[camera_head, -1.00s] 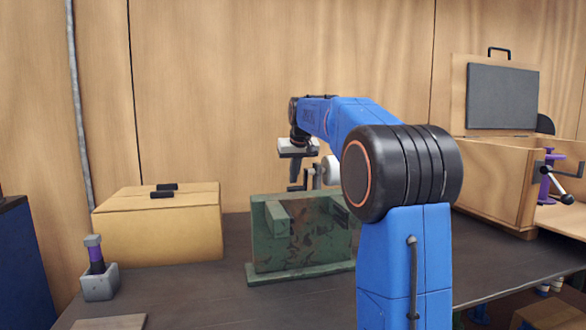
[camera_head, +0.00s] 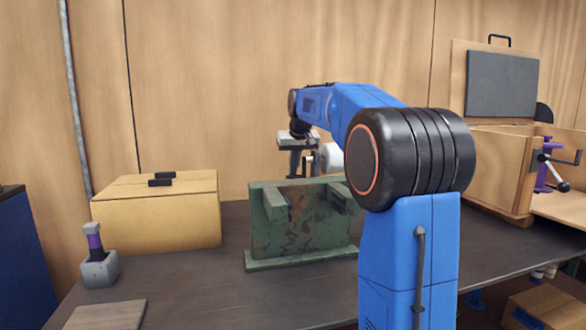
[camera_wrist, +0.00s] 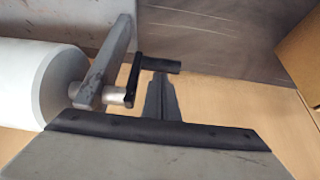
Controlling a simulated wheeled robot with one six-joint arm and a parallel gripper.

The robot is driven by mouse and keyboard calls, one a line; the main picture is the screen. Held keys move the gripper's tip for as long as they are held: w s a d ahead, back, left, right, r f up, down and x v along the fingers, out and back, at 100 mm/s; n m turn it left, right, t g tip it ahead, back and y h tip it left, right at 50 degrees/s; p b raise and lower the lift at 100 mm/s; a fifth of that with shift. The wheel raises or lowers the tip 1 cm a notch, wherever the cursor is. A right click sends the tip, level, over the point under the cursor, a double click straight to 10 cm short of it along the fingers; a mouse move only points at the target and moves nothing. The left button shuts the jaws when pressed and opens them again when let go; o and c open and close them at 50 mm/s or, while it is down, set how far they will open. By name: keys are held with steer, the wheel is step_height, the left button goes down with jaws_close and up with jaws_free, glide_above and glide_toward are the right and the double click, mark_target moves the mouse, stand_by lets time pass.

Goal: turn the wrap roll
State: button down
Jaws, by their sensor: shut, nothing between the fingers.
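The white wrap roll (camera_wrist: 30,85) lies on its side at the left of the wrist view; in the head view its end (camera_head: 331,158) shows, partly hidden by my arm. A grey bracket (camera_wrist: 112,50) stands at its end. A metal shaft stub carries a black crank (camera_wrist: 133,82) with a black handle (camera_wrist: 160,64) pointing right. My gripper (camera_wrist: 160,80) is shut and empty, its fingertips right at the handle. I cannot tell whether they touch. In the head view my gripper (camera_head: 293,176) points down beside the bracket.
A green worn stand (camera_head: 300,225) is on the dark table in front of the roll. A yellow box (camera_head: 157,220) and a grey holder with a purple-banded tool (camera_head: 99,268) stand left. A wooden case (camera_head: 490,180) stands right. The table's front left is mostly clear.

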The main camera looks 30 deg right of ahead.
steer(key=shift+r, duration=0.1)
steer(key=v, duration=1.7)
steer(key=shift+s+a, duration=0.1)
steer(key=shift+s, duration=0.05)
